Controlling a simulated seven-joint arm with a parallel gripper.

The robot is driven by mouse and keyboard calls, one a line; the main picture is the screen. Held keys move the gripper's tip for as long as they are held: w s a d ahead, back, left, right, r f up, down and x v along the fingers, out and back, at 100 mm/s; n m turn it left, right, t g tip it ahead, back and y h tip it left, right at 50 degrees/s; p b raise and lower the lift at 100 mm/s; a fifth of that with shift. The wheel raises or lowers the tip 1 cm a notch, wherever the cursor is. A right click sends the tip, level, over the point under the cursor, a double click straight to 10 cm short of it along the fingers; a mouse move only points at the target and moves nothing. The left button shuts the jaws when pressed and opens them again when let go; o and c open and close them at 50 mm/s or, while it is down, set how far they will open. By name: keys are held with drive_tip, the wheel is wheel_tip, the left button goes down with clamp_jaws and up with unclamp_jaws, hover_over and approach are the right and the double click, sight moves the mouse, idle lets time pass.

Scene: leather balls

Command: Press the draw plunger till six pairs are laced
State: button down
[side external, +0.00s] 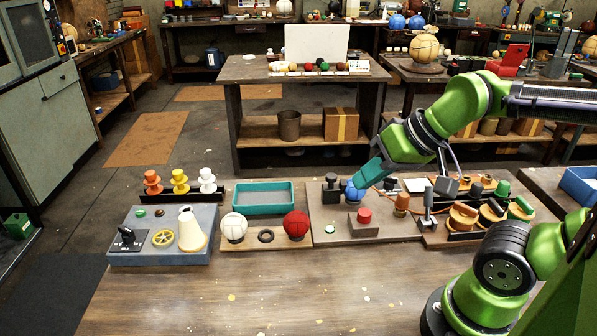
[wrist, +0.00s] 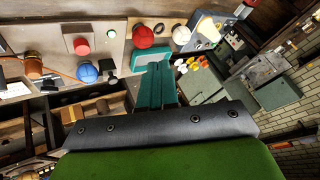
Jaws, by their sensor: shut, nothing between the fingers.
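Which one is the draw plunger I cannot tell. My gripper (side external: 364,182) is shut and empty, its teal fingers pointing down close by the blue knob; contact is unclear. In the wrist view, the shut fingers (wrist: 157,68) lie right of the blue knob (wrist: 87,73) and the red button (wrist: 81,45). No count of laced pairs is readable.
To the left are a white ball (side external: 234,227), a red ball (side external: 296,225), a black ring (side external: 266,236) and a teal tray (side external: 263,210). A blue-grey panel (side external: 140,255) carries a lever and a yellow wheel. Dark-and-brown fixtures (side external: 463,218) crowd the right. The front bench is clear.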

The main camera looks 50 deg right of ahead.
idle(0.4)
drive_tip(key=n+g+h, duration=0.2)
drive_tip(key=n+g, duration=0.5)
drive_tip(key=n, duration=0.6)
hover_over(365, 212)
drive_tip(key=shift+f, duration=1.65)
wheel_tip(365, 212, down, 14)
drive_tip(key=shift+f, duration=0.1)
